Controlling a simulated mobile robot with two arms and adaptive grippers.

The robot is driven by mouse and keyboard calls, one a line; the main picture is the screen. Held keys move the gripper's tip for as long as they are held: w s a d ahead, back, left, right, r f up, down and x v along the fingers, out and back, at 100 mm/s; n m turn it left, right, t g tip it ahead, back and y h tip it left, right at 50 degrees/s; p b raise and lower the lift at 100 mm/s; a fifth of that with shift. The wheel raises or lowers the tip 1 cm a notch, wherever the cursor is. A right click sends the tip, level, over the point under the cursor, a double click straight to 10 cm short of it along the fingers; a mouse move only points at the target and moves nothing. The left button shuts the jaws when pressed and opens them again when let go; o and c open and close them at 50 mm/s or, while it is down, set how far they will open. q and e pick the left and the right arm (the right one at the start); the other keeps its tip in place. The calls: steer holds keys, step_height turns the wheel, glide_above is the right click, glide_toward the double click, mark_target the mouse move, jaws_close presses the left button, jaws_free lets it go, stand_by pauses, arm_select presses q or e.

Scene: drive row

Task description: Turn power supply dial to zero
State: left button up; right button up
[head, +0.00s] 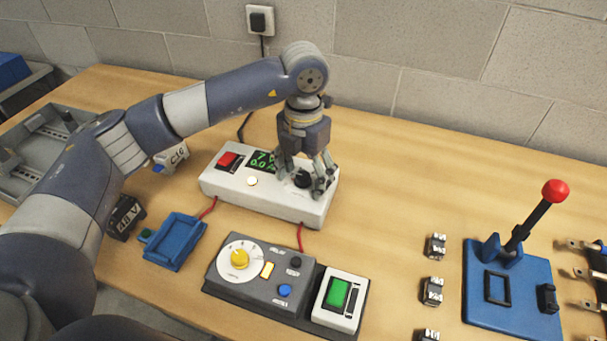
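The power supply (265,203) is a white box on the wooden bench. It has a red switch (228,160), a dark display (263,161) with green digits, and a small lit button (252,181). Its black dial (301,179) is on the right part of the top face, partly hidden by my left gripper. My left gripper (307,188) points down over the dial, with its fingers apart on either side of it. I cannot tell whether the fingers touch the dial. My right gripper is not in view.
A grey control box with a yellow knob (239,258) and a green switch (337,293) stand in front. A blue tray (174,242) is at left. A blue base with a red-knobbed lever (554,191) stands at right. The bench behind the lever is clear up to the block wall.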

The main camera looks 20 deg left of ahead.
mark_target(303, 175)
arm_select(q)
steer(key=shift+o, duration=0.2)
steer(key=shift+w+a, duration=0.1)
steer(key=shift+r, duration=0.2)
steer(key=shift+r+p, duration=0.35)
steer(key=shift+r, duration=0.1)
steer(key=shift+r+p, duration=1.6)
steer(key=shift+r, duration=1.5)
